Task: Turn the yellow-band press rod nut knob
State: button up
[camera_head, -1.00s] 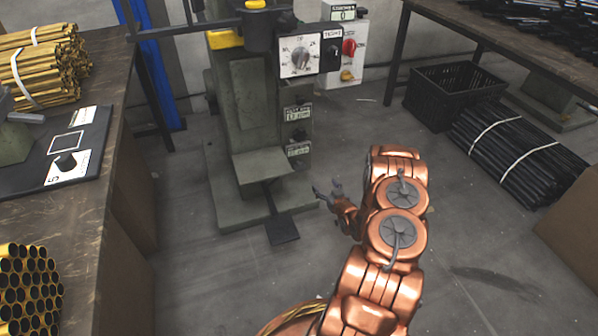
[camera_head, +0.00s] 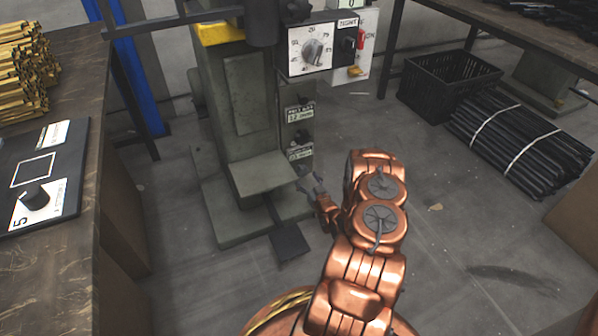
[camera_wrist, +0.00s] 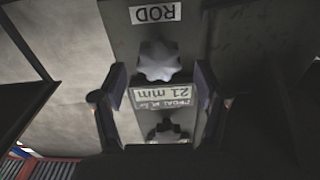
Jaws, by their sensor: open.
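The press with the yellow band (camera_head: 220,33) stands grey-green on the floor in the head view, with small labelled knobs low on its right side. In the wrist view a pale star-shaped knob (camera_wrist: 158,62) sits between a "ROD" label (camera_wrist: 155,13) and an upside-down "21 mm" label (camera_wrist: 163,98). A darker star knob (camera_wrist: 164,132) is at the label's other side. My gripper (camera_head: 311,184) is open in front of the press's lower right side. In the wrist view its fingers (camera_wrist: 160,82) straddle the pale knob's column with gaps either side; contact is not visible.
A foot pedal (camera_head: 290,242) projects near the floor below my gripper. A white dial panel (camera_head: 312,50) and red switch (camera_head: 360,37) are above. A workbench (camera_head: 70,240) stands left; a black crate (camera_head: 450,85) and bundled rods (camera_head: 520,145) lie right. Floor between is clear.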

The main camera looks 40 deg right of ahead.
aim_at(303, 174)
jog(key=shift+b+x, duration=0.55)
jog(key=shift+x, duration=1.85)
jog(key=shift+d, duration=0.1)
jog(key=shift+c, duration=0.3)
jog(key=c, duration=1.1)
jog(key=shift+m+p, duration=0.4)
jog(key=shift+p, duration=0.05)
